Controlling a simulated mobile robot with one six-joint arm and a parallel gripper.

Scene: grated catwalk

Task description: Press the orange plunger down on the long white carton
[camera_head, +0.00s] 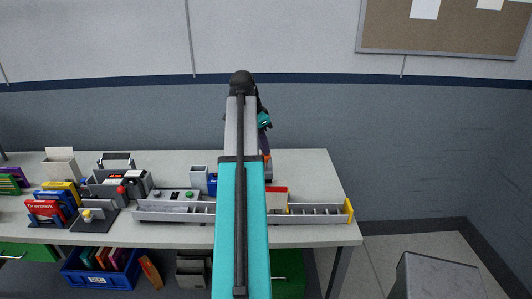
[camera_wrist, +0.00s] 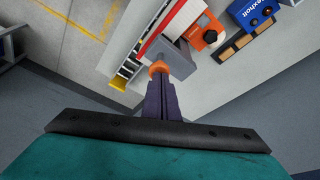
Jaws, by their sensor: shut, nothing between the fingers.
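In the wrist view my gripper (camera_wrist: 159,78) is shut, its dark purple fingers pointing at an orange plunger (camera_wrist: 158,67). My arm hides most of the carton there.
An orange block with a black knob (camera_wrist: 208,35) and a blue box (camera_wrist: 254,12) lie close by. A long grey tray (camera_head: 315,215) runs along the table front. Coloured boxes crowd the left. The table's back right (camera_head: 305,170) is clear.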

